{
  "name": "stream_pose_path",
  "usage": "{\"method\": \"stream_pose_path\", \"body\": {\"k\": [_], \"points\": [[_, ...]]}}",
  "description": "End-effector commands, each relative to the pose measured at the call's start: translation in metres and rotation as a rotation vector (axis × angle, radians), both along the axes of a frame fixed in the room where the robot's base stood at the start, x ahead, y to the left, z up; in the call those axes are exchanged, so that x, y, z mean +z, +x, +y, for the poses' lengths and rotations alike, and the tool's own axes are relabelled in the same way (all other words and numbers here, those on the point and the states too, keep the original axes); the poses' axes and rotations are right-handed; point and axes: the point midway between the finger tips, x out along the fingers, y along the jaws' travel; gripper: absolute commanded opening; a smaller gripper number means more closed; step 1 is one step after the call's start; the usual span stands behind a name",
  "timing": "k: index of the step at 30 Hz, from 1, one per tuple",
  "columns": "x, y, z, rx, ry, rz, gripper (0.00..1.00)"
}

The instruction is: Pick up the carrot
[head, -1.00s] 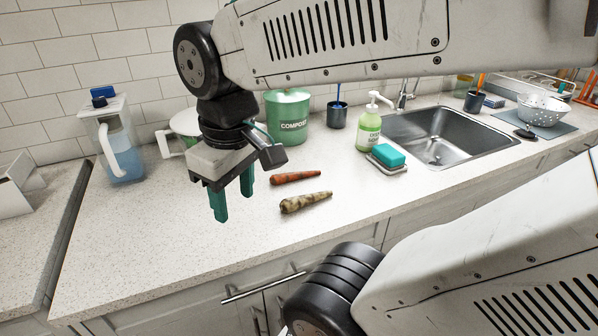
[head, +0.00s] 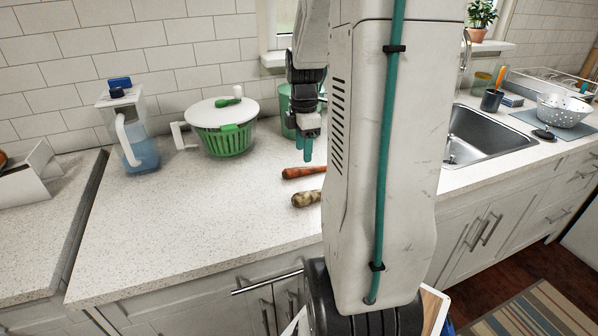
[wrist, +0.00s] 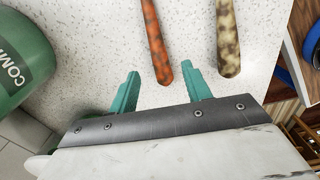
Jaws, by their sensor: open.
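The orange-brown carrot (head: 303,172) lies on the speckled counter, its right part hidden behind my arm in the head view. In the wrist view the carrot (wrist: 156,42) runs down from the top edge, its tip lying between and just beyond my open fingers. My gripper (wrist: 160,90) is open and empty, with green fingers. In the head view my gripper (head: 305,150) points down just behind the carrot's visible end; I cannot tell its height above the counter.
A mottled tan root (head: 307,198) lies close beside the carrot, and in the wrist view it (wrist: 228,38) is to its right. The green compost bin (wrist: 22,55) stands left in the wrist view. A salad spinner (head: 222,125) and a water pitcher (head: 130,130) stand further left.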

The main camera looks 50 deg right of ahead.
Motion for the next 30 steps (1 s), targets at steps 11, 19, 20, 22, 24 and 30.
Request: {"method": "stream_pose_path", "body": {"k": [11, 19, 20, 22, 24, 30], "points": [[-0.052, 0.002, 0.002, 0.000, 0.002, 0.002, 0.48], [-0.061, 0.003, 0.001, -0.001, 0.000, 0.000, 0.48], [-0.061, 0.003, 0.001, -0.001, 0.000, 0.000, 0.48], [-0.061, 0.003, 0.001, -0.001, 0.000, 0.000, 0.43], [-0.061, 0.003, 0.001, -0.001, 0.000, 0.000, 0.23], [-0.061, 0.003, 0.001, -0.001, 0.000, 0.000, 0.00]]}}
